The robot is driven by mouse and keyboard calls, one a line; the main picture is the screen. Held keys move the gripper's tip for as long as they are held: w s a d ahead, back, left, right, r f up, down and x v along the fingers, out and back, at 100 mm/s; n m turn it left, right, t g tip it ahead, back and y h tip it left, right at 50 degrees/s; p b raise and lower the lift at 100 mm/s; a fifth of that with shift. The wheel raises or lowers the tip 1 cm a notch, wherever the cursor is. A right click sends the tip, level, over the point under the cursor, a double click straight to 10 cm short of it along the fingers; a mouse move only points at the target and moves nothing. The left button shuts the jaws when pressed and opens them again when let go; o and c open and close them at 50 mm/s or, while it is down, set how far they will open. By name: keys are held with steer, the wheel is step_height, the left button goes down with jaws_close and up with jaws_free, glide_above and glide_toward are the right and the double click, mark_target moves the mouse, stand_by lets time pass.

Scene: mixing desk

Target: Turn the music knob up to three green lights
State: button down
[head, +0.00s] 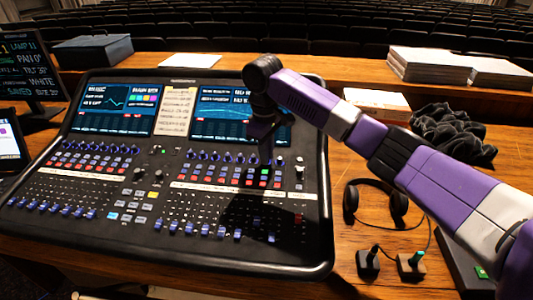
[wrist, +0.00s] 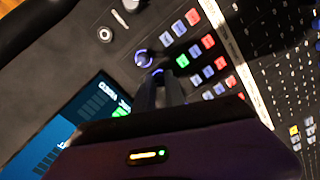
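The mixing desk (head: 318,215) has a row of small blue-ringed knobs below its right screen. I cannot read which one is the music knob. My gripper (head: 262,132) is over this right half, near the knob row. In the wrist view its two dark fingers (wrist: 160,88) stand a narrow gap apart. A blue-lit knob (wrist: 158,72) shows just at the fingertips, and another knob (wrist: 143,58) lies just beyond. I cannot tell whether the fingers touch a knob. One green-lit button (wrist: 182,61) shows among red and blue ones. The screen's green patch (wrist: 122,112) is partly covered.
Headphones (head: 376,203), two small toggle boxes (head: 410,264) and a black cloth (head: 453,133) lie right of the desk. Paper stacks (head: 455,65) are behind. A dark monitor (head: 30,68) stands at the left. Faders fill the desk's front.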

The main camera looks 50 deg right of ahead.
steer(key=shift+r+m+p, duration=0.15)
steer(key=shift+m+p, duration=0.15)
steer(key=shift+p, duration=0.25)
steer(key=m+p, duration=0.1)
steer(key=p, duration=0.1)
steer(key=shift+a+r+m+p, duration=0.1)
steer(key=shift+m+p, duration=0.2)
steer(key=shift+m, duration=0.1)
steer(key=m+p, duration=0.2)
steer(key=p, duration=0.1)
steer(key=shift+m+p, duration=0.65)
steer(key=shift+m, duration=0.15)
steer(key=shift+f, duration=0.2)
steer(key=c, duration=1.4)
jaws_free()
steer(key=shift+r, duration=0.1)
